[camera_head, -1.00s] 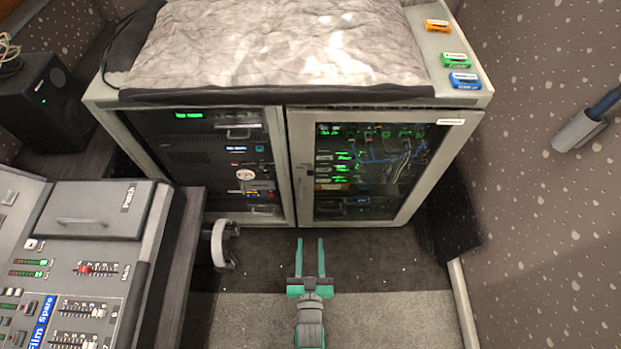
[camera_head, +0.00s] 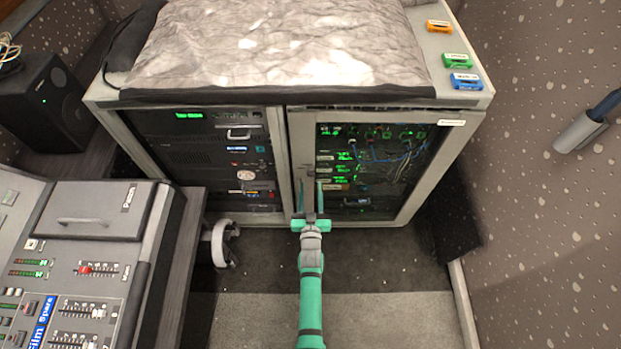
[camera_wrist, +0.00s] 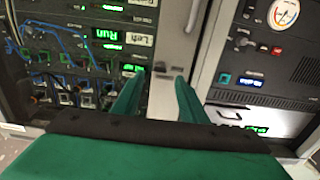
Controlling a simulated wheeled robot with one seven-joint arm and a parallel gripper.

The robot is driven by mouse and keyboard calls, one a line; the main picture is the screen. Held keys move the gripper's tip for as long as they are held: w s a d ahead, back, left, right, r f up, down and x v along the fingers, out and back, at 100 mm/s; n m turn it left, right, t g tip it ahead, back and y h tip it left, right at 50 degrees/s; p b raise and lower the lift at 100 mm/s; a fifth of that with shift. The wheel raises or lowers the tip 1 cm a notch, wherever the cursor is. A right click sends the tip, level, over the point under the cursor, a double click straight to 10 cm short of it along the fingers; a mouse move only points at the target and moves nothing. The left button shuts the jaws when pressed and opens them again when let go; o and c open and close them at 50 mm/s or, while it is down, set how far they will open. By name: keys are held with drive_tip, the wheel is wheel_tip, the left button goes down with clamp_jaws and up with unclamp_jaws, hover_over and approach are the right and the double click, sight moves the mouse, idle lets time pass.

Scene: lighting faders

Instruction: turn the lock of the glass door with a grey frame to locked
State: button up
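The glass door (camera_head: 370,170) with a grey frame (camera_head: 298,150) is on the right half of the rack cabinet, and appears shut. My gripper (camera_head: 310,184) is in front of the left upright of that frame. In the wrist view the green fingers (camera_wrist: 156,84) are apart with nothing between them. The grey frame upright (camera_wrist: 172,50) runs up beyond the fingertips. A small dark piece (camera_wrist: 160,68) on it, just past the fingertips, may be the lock; its turn position is too small to tell. A pale bar handle (camera_wrist: 193,15) shows higher in that view.
A second rack front (camera_head: 205,160) is left of the door. A grey cloth (camera_head: 280,45) covers the cabinet top, with orange, green and blue labelled items at its right.

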drive_tip(key=w, duration=0.5)
drive_tip(key=shift+w, duration=0.1)
clamp_jaws()
